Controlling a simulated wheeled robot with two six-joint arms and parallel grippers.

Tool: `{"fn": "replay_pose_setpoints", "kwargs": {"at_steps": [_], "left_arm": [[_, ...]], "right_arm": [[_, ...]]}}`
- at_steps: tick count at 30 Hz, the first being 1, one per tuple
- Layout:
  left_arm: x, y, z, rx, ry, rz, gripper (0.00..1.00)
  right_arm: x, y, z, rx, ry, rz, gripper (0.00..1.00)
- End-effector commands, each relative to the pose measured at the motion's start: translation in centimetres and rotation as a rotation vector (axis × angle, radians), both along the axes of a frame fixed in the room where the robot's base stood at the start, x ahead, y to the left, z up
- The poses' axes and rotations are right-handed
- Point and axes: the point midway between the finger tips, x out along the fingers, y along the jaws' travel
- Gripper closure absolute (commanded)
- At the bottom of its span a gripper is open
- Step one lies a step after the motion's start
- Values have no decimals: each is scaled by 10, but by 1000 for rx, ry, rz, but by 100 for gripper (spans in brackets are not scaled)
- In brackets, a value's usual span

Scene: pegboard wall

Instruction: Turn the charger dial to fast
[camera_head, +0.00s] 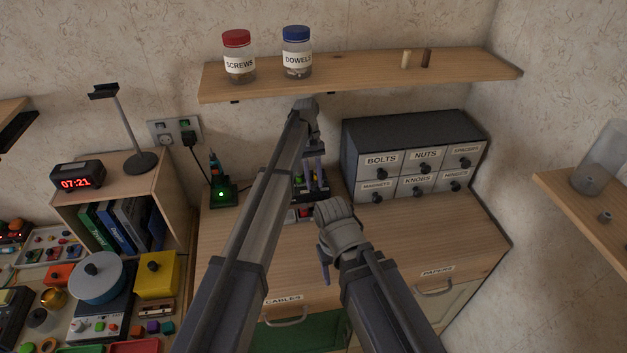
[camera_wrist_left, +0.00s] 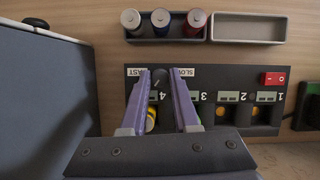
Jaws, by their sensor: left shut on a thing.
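The charger (camera_wrist_left: 225,80) is a dark panel in the left wrist view, with numbered bays and several batteries. In the head view it is mostly behind my arms. The dial (camera_wrist_left: 157,82) is a small dark knob between a FAST label (camera_wrist_left: 134,72) and a SLOW label (camera_wrist_left: 183,72). My left gripper (camera_wrist_left: 160,76) has its two purple fingers on either side of the dial, shut on it; it also shows in the head view (camera_head: 314,168). Which way the dial points is hard to tell. My right gripper (camera_head: 325,265) hangs above the counter, its jaws partly hidden.
A device with a green light (camera_head: 221,194) stands left. A shelf (camera_head: 360,74) with jars hangs above.

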Motion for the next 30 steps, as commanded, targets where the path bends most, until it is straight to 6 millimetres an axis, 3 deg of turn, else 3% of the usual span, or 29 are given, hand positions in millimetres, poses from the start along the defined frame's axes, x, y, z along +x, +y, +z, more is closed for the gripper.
{"fn": "replay_pose_setpoints", "kwargs": {"at_steps": [12, 30], "left_arm": [[1, -1, 0, 0, -1, -225, 100], [1, -2, 0, -1, -2, -279, 100]], "right_arm": [[0, 0, 0, 0, 0, 0, 39], [0, 0, 0, 0, 0, 0, 39]]}}
